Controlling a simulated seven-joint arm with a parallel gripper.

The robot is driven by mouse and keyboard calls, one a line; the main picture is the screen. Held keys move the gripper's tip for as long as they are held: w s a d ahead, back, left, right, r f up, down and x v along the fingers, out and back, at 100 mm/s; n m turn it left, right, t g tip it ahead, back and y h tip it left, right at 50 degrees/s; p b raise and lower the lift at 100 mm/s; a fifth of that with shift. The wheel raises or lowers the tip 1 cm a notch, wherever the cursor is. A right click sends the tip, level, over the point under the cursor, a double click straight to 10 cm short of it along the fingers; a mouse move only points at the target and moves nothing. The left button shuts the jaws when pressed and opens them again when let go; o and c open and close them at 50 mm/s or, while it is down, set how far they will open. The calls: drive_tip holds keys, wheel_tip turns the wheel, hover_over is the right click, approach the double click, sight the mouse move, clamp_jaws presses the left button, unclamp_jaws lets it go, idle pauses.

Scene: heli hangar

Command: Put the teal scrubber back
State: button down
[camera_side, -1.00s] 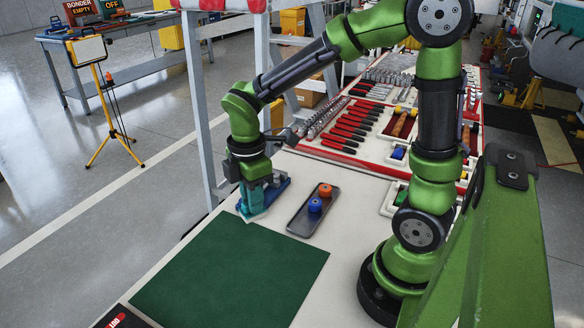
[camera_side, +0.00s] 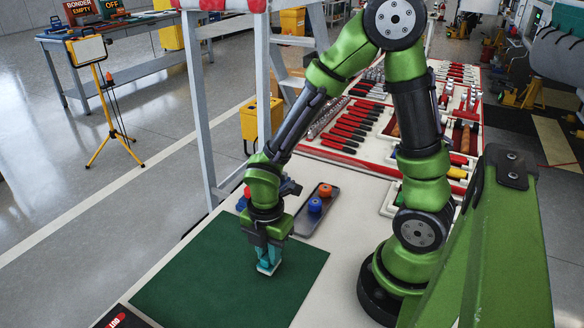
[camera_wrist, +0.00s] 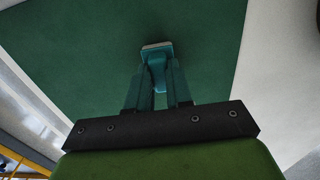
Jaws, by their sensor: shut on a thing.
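The teal scrubber (camera_side: 268,262) has a slim handle and a pale pad at its lower end. My gripper (camera_side: 267,247) points down and is shut on its handle. The scrubber is over the right part of the dark green mat (camera_side: 205,275), pad downward; I cannot tell if the pad touches the mat. In the wrist view the scrubber (camera_wrist: 156,68) sticks out between the fingers of my gripper (camera_wrist: 158,88), with green mat (camera_wrist: 80,50) around it. A blue piece (camera_side: 241,204) with a red part stands behind my wrist, mostly hidden by it.
A dark tray (camera_side: 308,222) with an orange knob (camera_side: 325,190) and a blue knob (camera_side: 315,205) lies just behind and right of my gripper. Red-handled tools (camera_side: 345,135) fill the far bench. A ladder leg (camera_side: 205,110) stands at the left edge. The mat's left part is clear.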

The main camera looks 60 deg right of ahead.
drive_tip(key=shift+f, duration=0.2)
drive_tip(key=c, duration=1)
unclamp_jaws()
drive_tip(key=shift+r, duration=0.15)
drive_tip(key=s+d+r+m+t, duration=0.1)
drive_tip(key=r+m+t, duration=0.1)
drive_tip(key=r+m, duration=0.5)
drive_tip(key=s+d+r+m+t+y, duration=0.1)
drive_tip(key=r+m+t, duration=0.1)
drive_tip(key=r+m, duration=0.5)
drive_tip(key=s+d+r+m+t+y, duration=0.1)
drive_tip(key=r+m+t, duration=0.2)
drive_tip(key=r+m, duration=0.5)
drive_tip(key=shift+s, duration=0.1)
